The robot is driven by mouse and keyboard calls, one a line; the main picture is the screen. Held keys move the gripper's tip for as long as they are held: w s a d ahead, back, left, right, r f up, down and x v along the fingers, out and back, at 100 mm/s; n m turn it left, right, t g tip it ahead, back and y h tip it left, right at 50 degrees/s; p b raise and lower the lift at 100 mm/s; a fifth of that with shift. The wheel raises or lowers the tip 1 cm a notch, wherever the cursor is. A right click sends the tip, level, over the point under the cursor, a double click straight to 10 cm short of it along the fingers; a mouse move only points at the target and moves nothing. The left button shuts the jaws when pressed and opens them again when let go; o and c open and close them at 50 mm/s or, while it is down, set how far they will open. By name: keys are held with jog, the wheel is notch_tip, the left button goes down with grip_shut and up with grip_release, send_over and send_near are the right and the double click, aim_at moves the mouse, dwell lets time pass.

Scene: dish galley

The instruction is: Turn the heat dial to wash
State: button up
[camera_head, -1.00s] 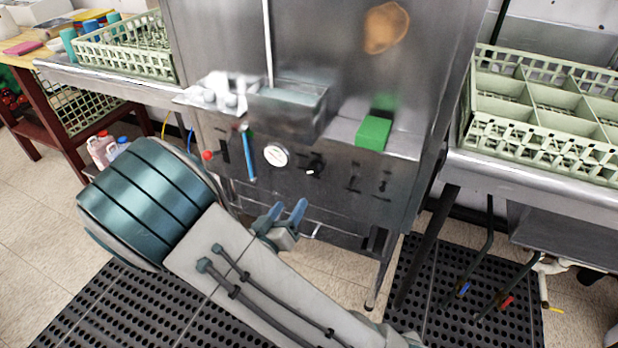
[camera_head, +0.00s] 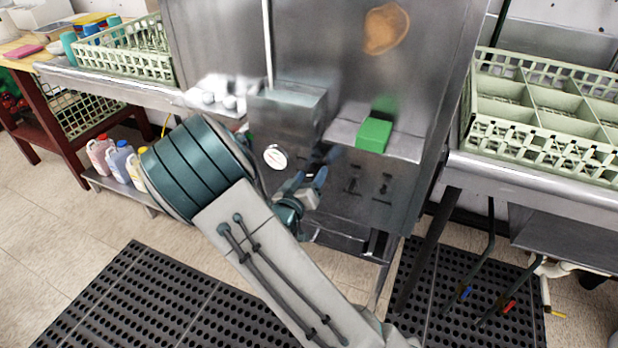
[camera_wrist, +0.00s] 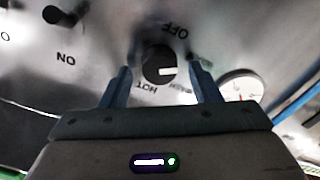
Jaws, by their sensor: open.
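The heat dial (camera_wrist: 157,64) is a dark round knob with a white pointer mark, on the steel panel in the wrist view. Upside-down labels surround it: OFF above right, HOT below, and a blurred word at lower right. The white mark points right, near that blurred word. My gripper (camera_wrist: 160,67) is open, its two blue fingers on either side of the dial in the picture; I cannot tell whether they touch it. In the head view my gripper (camera_head: 309,178) is close to the panel front and hides most of the dial.
A white round gauge (camera_head: 276,157) sits left of the dial in the head view. A steel shelf with a green block (camera_head: 374,135) juts out above right. A dark switch (camera_wrist: 66,17) marked ON is at the wrist view's upper left. A green rack (camera_head: 540,125) stands right.

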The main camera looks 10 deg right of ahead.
jog(key=c, duration=1)
jog(key=shift+m+b, duration=0.3)
jog(key=shift+b, duration=0.05)
jog(key=shift+f+m+b, duration=0.15)
jog(key=shift+m+b, duration=0.7)
jog(key=shift+m, duration=0.15)
jog(key=m+b, duration=0.3)
jog(key=shift+m, duration=0.3)
jog(key=m+b, duration=0.4)
jog(key=shift+s, duration=0.1)
jog(key=shift+d+m+b, duration=0.1)
jog(key=shift+m+b, duration=0.6)
jog(key=shift+b, duration=0.15)
jog(key=shift+r, duration=0.2)
